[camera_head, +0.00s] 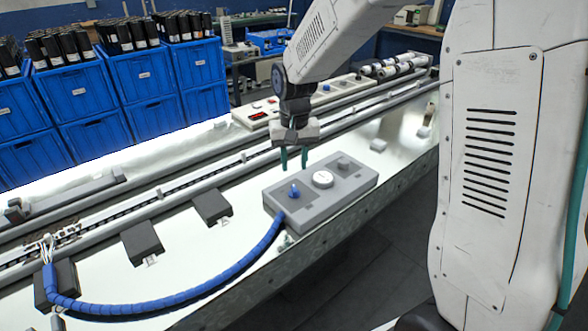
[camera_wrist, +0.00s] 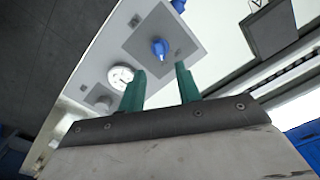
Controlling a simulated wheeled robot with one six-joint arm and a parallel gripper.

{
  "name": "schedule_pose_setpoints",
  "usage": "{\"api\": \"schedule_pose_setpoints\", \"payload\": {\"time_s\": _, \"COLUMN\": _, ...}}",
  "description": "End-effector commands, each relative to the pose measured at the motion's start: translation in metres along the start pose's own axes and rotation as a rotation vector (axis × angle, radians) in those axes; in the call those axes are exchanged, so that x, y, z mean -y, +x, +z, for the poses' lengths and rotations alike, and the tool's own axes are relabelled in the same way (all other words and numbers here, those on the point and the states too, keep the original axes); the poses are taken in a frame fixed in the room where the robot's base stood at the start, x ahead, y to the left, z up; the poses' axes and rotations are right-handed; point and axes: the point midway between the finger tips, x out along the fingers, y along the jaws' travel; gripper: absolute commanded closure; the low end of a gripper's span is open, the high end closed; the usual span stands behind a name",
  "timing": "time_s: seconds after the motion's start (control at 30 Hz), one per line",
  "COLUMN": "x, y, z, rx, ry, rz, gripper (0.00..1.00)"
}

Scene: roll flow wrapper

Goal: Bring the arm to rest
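My gripper (camera_head: 294,158) hangs above the grey control box on the machine bench, with two green fingers apart and nothing between them. In the wrist view my gripper (camera_wrist: 160,88) shows the same open fingers. The arm is extended over the bench, its forearm sloping down to the wrist. The control box (camera_head: 313,206) carries a blue knob (camera_head: 294,191), a white round dial (camera_head: 323,179) and a grey knob (camera_head: 343,163). In the wrist view the blue knob (camera_wrist: 160,47) and the dial (camera_wrist: 120,76) lie beyond the fingertips, apart from them.
A blue corrugated hose (camera_head: 190,295) curves from the box along the bench front. Black blocks (camera_head: 143,242) sit on the white bench. A conveyor rail (camera_head: 200,170) runs behind. Stacked blue crates (camera_head: 140,85) with dark items stand at the back left. Dark floor is at the front.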

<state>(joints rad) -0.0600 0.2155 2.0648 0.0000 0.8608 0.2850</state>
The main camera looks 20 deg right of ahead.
Motion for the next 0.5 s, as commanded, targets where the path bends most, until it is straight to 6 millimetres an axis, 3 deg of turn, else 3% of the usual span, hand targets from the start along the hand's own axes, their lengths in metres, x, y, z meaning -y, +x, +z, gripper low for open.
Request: {"api": "schedule_pose_setpoints", "payload": {"time_s": 0.5, "x": -0.0012, "y": -0.0002, "z": 0.0039, "rx": 0.018, "ry": -0.026, "rz": 0.005, "gripper": 0.66}}
